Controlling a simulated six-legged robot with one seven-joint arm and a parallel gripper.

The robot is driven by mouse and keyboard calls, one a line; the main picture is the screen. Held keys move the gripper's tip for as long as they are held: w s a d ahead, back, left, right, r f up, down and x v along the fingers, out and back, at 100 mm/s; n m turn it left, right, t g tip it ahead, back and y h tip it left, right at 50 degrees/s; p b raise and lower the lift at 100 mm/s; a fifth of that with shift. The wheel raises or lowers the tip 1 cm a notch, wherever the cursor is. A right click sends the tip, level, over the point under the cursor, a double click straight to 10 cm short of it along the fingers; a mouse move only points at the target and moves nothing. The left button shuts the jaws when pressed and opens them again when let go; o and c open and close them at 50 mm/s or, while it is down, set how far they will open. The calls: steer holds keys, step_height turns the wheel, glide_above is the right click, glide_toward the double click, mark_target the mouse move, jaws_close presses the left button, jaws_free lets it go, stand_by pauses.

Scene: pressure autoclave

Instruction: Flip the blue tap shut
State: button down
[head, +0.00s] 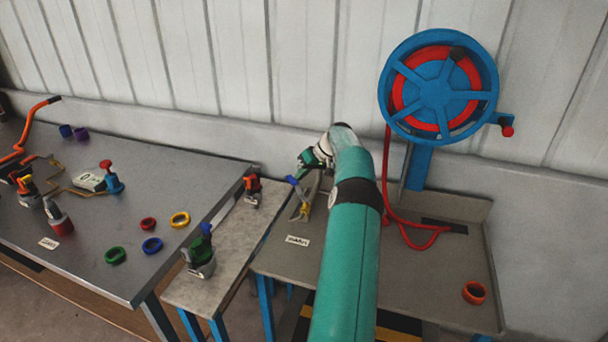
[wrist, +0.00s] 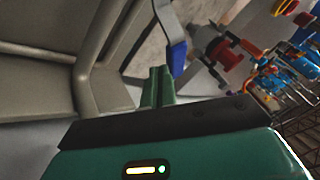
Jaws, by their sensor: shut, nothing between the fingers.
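The blue tap shows in the head view as a blue lever (head: 292,181) above a brass-coloured body (head: 304,211), at the back left of the right-hand bench. In the wrist view the blue lever (wrist: 177,52) stands just right of my fingertips. My gripper (wrist: 160,75) has its green fingers together with nothing between them. In the head view my gripper (head: 305,163) is close above the tap. I cannot tell whether the fingers touch the lever. My arm hides part of the bench behind it.
A blue hose reel (head: 437,92) with a red hose (head: 400,225) stands at the back right. An orange ring (head: 474,292) lies at the bench's front right. A narrow bench (head: 215,290) and a grey table (head: 100,240) with coloured rings and several tools are at the left.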

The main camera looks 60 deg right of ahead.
steer(key=shift+w+a, duration=0.5)
steer(key=shift+w, duration=0.05)
steer(key=shift+w+a+n+y, duration=0.35)
steer(key=shift+a+n+y, duration=0.15)
steer(key=shift+n, duration=0.3)
steer(key=shift+w+a, duration=0.2)
steer(key=shift+a, duration=0.3)
steer(key=shift+w+a+n+g+y, duration=0.15)
steer(key=shift+a+n+g+y, duration=0.1)
steer(key=shift+a+n, duration=0.2)
steer(key=shift+w+a+n+g+y, duration=0.15)
steer(key=shift+a+n+g, duration=0.15)
steer(key=shift+a, duration=0.35)
glide_toward(289, 179)
steer(key=a, duration=0.1)
steer(key=w+a, duration=0.1)
steer(key=shift+a+f, duration=0.3)
